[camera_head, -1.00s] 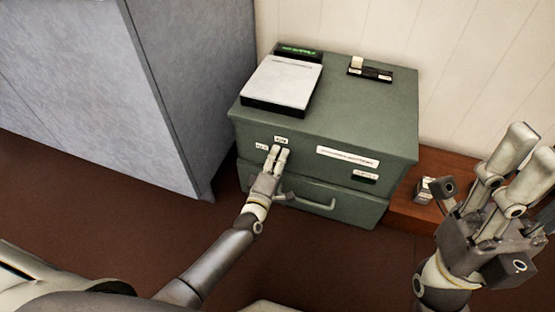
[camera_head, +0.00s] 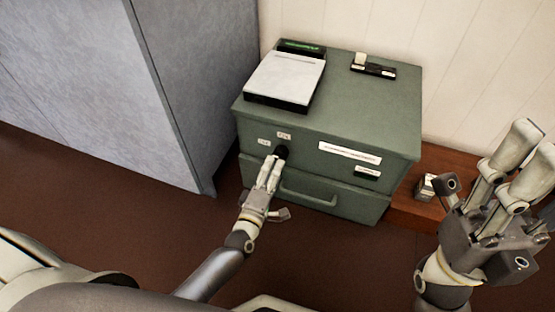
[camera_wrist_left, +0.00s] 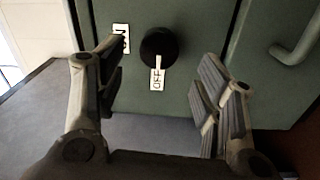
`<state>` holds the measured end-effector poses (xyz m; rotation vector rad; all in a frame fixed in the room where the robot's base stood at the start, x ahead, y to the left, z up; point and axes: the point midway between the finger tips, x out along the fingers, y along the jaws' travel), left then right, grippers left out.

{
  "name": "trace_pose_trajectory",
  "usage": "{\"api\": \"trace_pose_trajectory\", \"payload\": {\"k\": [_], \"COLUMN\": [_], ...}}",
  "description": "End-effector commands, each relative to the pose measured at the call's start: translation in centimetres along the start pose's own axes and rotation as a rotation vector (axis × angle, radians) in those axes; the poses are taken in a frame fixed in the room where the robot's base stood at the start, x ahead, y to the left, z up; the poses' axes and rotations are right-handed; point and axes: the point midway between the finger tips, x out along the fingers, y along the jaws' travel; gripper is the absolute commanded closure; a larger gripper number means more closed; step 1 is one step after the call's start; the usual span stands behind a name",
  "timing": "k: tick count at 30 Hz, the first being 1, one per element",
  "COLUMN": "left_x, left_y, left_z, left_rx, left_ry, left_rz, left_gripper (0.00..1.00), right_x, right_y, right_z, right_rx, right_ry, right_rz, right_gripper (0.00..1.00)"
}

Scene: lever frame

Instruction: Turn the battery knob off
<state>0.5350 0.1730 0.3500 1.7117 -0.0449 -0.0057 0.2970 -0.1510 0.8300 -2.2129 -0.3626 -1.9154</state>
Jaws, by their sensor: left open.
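The black round battery knob (camera_head: 282,152) sits on the front of the green cabinet (camera_head: 350,115), with small white labels above and left of it. In the left wrist view the knob (camera_wrist_left: 158,46) has a white mark on the side facing the OFF label (camera_wrist_left: 157,79); the other label (camera_wrist_left: 121,39) is partly hidden by a finger. My left gripper (camera_head: 268,174) is open just in front of and below the knob. Its fingers (camera_wrist_left: 165,85) are apart, on either side of the knob's line, not touching it. My right gripper (camera_head: 495,180) is open and empty at the right.
A drawer handle (camera_head: 308,198) sits below right of the knob. A white-topped device (camera_head: 285,77) and a small black switch unit (camera_head: 373,69) are on the cabinet top. A grey cabinet (camera_head: 165,85) stands left. A small box (camera_head: 425,187) is on the wooden ledge.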

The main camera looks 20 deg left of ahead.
Motion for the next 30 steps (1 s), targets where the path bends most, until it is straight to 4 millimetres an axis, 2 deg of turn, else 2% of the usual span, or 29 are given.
{"api": "trace_pose_trajectory", "payload": {"k": [3,10,30], "left_x": [-2.5,-5.2,-5.6], "left_y": [-0.1,0.0,0.3], "left_z": [0.0,0.0,0.0], "left_rx": [0.001,0.0,0.005], "left_ry": [-0.002,0.0,0.001], "left_rz": [-0.004,-0.001,0.006], "left_gripper": [0.38,0.38,0.38], "right_x": [0.0,0.0,0.0], "right_y": [0.0,0.0,0.0], "right_z": [0.0,0.0,0.0], "right_rx": [0.0,0.0,0.0], "right_ry": [0.0,0.0,-0.001], "right_rz": [0.001,0.001,0.001], "right_gripper": [0.6,0.6,0.6]}}
